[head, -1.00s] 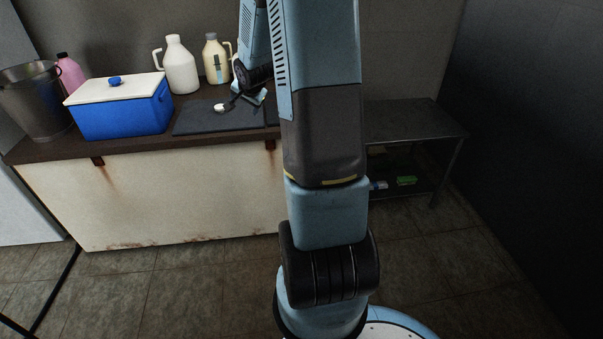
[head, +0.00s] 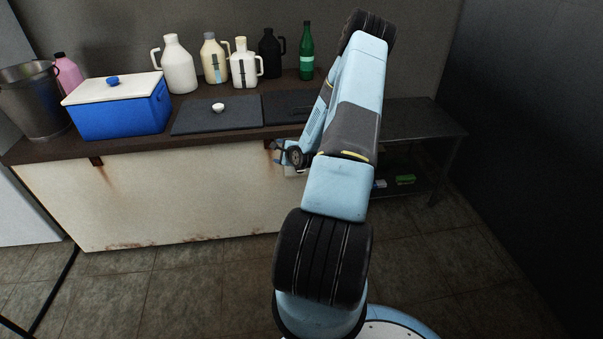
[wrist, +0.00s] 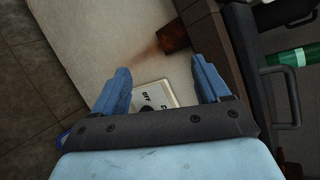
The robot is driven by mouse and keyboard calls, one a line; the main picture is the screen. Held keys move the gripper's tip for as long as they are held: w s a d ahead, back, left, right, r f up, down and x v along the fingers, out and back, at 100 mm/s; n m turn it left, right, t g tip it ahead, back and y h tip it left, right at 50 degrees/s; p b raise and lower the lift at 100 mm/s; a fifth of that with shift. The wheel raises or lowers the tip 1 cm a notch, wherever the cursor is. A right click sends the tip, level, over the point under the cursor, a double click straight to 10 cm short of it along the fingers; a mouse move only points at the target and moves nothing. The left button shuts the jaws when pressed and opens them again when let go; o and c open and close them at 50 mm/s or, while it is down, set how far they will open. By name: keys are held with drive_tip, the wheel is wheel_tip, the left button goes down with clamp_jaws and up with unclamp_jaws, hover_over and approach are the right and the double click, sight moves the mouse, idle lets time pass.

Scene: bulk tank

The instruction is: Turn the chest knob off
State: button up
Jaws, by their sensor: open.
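The chest (head: 180,200) is a long white, rust-stained box with dark lids along the back wall. In the wrist view a pale label plate (wrist: 170,91) on its front reads OFF, with part of another word beside it. The dark chest knob (wrist: 151,111) shows only in part at the plate; my gripper's palm hides the rest, so its pointer cannot be read. My gripper (wrist: 160,66) is open, its two blue fingers apart on either side of the plate. In the head view my gripper (head: 281,152) is at the chest's front, just below the top edge.
A blue cooler (head: 122,115), a metal bucket (head: 38,105), several jugs and a green bottle (head: 307,55) stand on the chest. A rusty bracket (wrist: 173,37) is near my fingers. A low shelf table (head: 415,125) stands at right.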

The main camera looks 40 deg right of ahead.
drive_tip(key=s+d+f+m+t+h, duration=0.25)
drive_tip(key=s+f+m, duration=0.25)
drive_tip(key=f+m, duration=0.4)
drive_tip(key=m+h, duration=0.6)
drive_tip(key=m, duration=0.2)
approach(301, 171)
drive_tip(key=shift+y, duration=0.25)
drive_tip(key=x, duration=0.9)
drive_tip(key=shift+w+r, duration=0.1)
drive_tip(key=shift+r, duration=0.1)
